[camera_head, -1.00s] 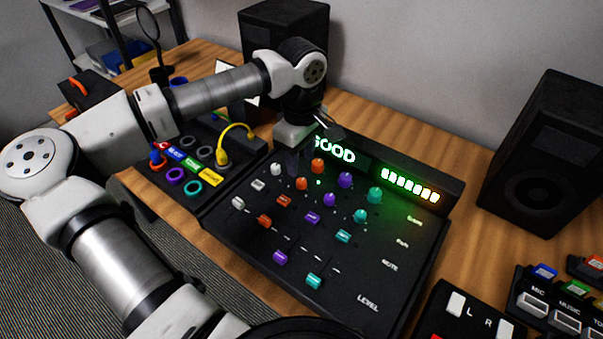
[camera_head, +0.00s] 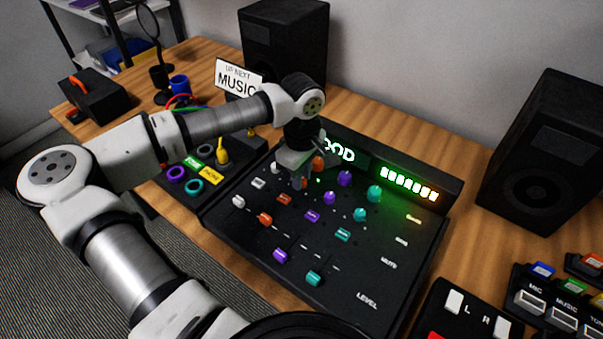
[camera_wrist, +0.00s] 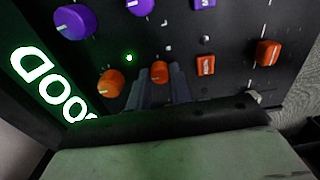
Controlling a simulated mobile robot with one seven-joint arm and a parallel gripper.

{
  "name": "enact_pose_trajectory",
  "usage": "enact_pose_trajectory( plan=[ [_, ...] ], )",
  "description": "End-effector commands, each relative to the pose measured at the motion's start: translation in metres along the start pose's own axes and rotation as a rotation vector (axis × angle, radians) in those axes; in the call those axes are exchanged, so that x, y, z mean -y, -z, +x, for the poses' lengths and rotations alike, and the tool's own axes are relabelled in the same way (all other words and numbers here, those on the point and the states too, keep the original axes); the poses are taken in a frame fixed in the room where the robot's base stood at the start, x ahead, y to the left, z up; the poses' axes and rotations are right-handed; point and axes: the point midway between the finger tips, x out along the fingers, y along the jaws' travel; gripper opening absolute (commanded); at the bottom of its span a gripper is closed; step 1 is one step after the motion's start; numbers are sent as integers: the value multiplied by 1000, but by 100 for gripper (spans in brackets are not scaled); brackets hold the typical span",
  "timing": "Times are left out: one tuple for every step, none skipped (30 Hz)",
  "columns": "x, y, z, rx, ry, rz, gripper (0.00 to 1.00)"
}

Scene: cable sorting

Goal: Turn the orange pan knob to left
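The orange pan knob (camera_wrist: 160,72) is the small round orange knob in the wrist view, just at my fingertips. In the head view my gripper (camera_head: 299,180) points down over it and mostly hides it. My gripper (camera_wrist: 161,88) shows in the wrist view as two dark fingers with a narrow gap, in line with the knob. The fingers look slightly open, with no clear grip on the knob. The larger orange gain knob (camera_wrist: 111,83) is close beside it, and also shows in the head view (camera_head: 318,163).
An orange mute button (camera_wrist: 205,65) and an orange level slider (camera_wrist: 268,52) are on the same mixer (camera_head: 372,262). Purple knobs (camera_head: 344,179) and teal knobs (camera_head: 374,193) stand to the right. The lit display (camera_head: 338,151) is behind my gripper. Black speakers (camera_head: 540,150) flank the mixer.

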Motion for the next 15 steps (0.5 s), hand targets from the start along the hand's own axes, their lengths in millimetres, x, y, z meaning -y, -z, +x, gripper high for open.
enact_pose_trajectory(
  plan=[
    [0,0,0,0,0,0,5],
    [0,0,0,0,0,0,1],
    [0,0,0,0,0,0,0],
    [0,0,0,0,0,0,0],
    [0,0,0,0,0,-1,0],
    [0,0,0,0,0,-3,0],
    [0,0,0,0,0,-6,0],
    [0,0,0,0,0,-10,0],
    [0,0,1,0,0,-16,0],
    [0,0,1,0,0,-23,0],
    [0,0,1,-1,0,-32,0],
    [0,0,2,-1,0,-46,0],
    [0,0,2,-2,-1,-58,0],
    [0,0,2,-2,-1,-73,0],
    [0,0,3,-2,-1,-94,0]
  ],
)
